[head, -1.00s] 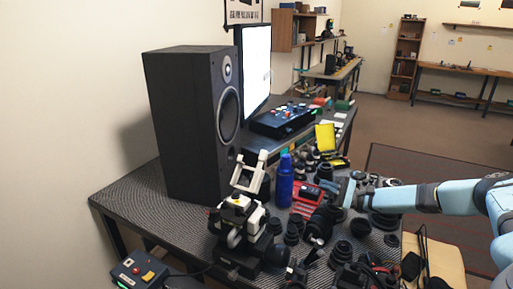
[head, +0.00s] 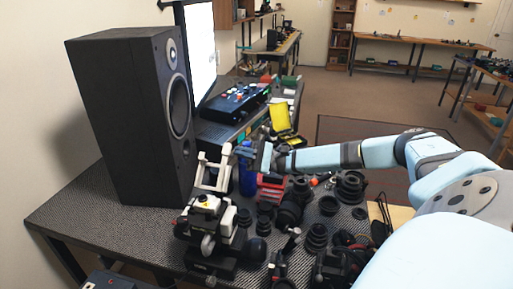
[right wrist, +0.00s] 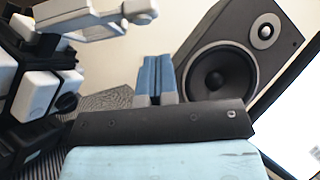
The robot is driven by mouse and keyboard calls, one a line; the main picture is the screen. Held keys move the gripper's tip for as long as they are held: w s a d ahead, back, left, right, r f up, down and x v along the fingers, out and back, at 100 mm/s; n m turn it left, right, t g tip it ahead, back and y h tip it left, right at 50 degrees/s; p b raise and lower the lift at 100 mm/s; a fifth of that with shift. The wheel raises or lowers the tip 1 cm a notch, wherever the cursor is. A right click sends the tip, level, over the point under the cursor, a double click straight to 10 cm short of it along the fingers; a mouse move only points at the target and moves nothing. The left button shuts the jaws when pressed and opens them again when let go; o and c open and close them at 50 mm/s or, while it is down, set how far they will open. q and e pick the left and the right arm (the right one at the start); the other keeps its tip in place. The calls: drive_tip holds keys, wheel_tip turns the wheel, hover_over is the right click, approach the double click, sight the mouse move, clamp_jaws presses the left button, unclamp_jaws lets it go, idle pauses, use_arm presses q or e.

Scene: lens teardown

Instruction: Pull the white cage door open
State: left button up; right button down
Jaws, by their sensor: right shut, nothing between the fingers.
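The white cage door (head: 213,168) is an open rectangular frame standing up from a white and black device (head: 210,222) at the front of the table. In the right wrist view, the white frame (right wrist: 95,18) crosses the upper left, with the white and black body below it. My right gripper (head: 238,151) is just right of the frame's upper part. Its blue fingers (right wrist: 157,72) are shut together and empty, and appear apart from the frame. The exact gap in depth is hard to tell. My left gripper is not in view.
A tall black speaker (head: 120,115) stands behind and left of the device. A blue bottle (head: 247,181) stands under my right gripper. Several black lens parts (head: 290,212) and a red case (head: 270,188) crowd the table to the right. A monitor (head: 200,50) stands behind.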

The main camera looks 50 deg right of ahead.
drive_tip(key=a+r, duration=0.1)
drive_tip(key=s+a+r, duration=0.1)
drive_tip(key=shift+s+a+r, duration=0.15)
drive_tip(key=shift+r, duration=0.25)
use_arm(q)
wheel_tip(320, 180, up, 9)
drive_tip(key=p, duration=1)
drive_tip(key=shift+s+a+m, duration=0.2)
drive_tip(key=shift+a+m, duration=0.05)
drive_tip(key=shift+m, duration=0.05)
use_arm(e)
drive_tip(key=s+a+r+n+g+h, duration=0.2)
drive_tip(key=a+r+n+g, duration=0.1)
drive_tip(key=n, duration=0.3)
drive_tip(key=shift+a+r+g, duration=0.3)
drive_tip(key=shift+r+g, duration=0.2)
drive_tip(key=shift+r, duration=0.2)
use_arm(q)
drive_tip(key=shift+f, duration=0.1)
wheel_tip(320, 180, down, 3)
drive_tip(key=b, duration=0.3)
use_arm(e)
drive_tip(key=v, duration=1.4)
